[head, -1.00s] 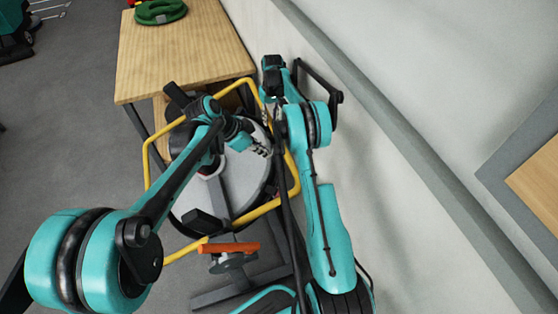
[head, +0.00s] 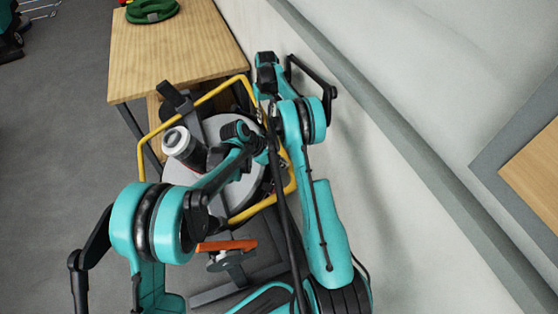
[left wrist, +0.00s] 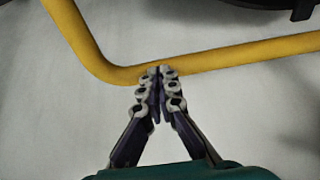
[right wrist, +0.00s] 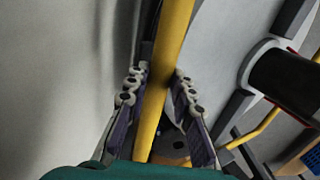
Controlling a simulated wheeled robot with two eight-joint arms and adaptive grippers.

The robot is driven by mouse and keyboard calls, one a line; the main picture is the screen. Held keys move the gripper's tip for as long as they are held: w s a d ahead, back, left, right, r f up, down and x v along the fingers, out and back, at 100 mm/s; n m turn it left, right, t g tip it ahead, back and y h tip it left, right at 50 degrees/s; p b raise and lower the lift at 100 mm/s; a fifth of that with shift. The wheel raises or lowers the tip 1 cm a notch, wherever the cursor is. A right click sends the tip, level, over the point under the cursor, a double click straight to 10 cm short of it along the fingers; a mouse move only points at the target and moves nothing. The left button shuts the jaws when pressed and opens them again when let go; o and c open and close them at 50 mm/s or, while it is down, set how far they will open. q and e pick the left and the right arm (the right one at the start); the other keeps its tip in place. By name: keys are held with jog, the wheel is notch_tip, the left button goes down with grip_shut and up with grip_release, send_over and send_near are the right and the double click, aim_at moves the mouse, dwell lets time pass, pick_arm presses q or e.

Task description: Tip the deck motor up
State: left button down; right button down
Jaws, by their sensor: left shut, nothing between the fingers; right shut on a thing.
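The deck unit is a round grey disc (head: 213,128) inside a yellow tube frame (head: 221,89). A dark cylinder with a pale cap, which looks like the deck motor (head: 180,142), sits on its left side; a dark cylinder also shows in the right wrist view (right wrist: 284,80). My right gripper (right wrist: 160,80) has its fingers on both sides of a yellow bar of the frame and is shut on it. My left gripper (left wrist: 160,72) is shut and empty, its tips overlapping a yellow bar near its bend. My left arm hides part of the disc in the head view.
A wooden table (head: 180,55) with a coiled green hose (head: 152,10) stands behind the deck. A pale wall (head: 400,170) runs close along the right. An orange handle (head: 227,246) lies in front. Grey floor (head: 60,150) on the left is clear.

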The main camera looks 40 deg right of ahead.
jog(key=shift+d, duration=0.35)
jog(key=shift+r, duration=0.1)
pick_arm(q)
jog(key=shift+s+d+f+y, duration=0.15)
jog(key=shift+d+f+y, duration=0.25)
jog(key=shift+f, duration=0.45)
pick_arm(e)
jog(key=shift+s, duration=0.1)
jog(key=c, duration=1.3)
grip_release()
jog(key=shift+a, duration=0.15)
